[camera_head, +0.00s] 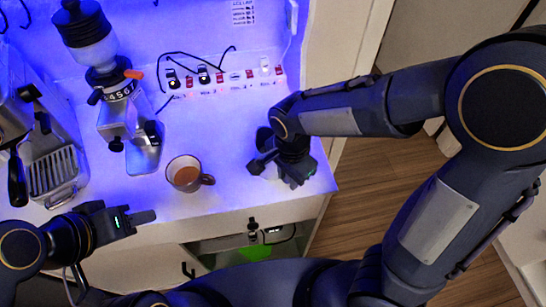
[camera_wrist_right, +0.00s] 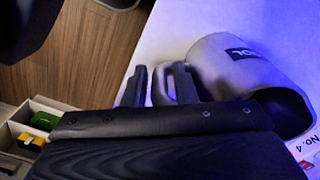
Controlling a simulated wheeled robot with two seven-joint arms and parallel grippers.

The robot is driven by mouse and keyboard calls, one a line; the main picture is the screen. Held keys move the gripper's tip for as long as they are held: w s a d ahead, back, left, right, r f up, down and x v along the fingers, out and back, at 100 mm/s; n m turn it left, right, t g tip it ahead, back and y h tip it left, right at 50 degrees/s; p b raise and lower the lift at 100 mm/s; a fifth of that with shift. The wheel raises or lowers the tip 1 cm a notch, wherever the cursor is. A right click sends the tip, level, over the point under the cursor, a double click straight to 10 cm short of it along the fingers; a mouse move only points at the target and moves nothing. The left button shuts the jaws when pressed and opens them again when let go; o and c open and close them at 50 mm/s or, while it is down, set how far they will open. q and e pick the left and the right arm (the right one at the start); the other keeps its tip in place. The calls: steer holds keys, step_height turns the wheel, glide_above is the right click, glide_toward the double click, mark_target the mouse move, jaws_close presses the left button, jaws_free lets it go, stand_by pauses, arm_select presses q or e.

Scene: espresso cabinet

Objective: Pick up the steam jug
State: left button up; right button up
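The steam jug (camera_wrist_right: 235,70) is grey with dark lettering and lies close in the right wrist view, its dark mouth toward the lower right. My right gripper (camera_head: 277,174) is low over the bench's right end, fingers apart, right beside the handle side. I cannot tell whether a finger touches the handle. My left gripper (camera_head: 143,217) is at the bench's front left, away from the jug.
A cup of brown drink (camera_head: 186,175) stands mid-bench, left of my right gripper. A coffee grinder (camera_head: 118,100) and an espresso machine (camera_head: 35,140) stand further left. Switches and cables (camera_head: 215,78) line the back. The bench's front strip between my grippers is mostly clear.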

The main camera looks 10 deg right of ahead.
steer(key=shift+f, duration=0.15)
jaws_close()
stand_by(0.4)
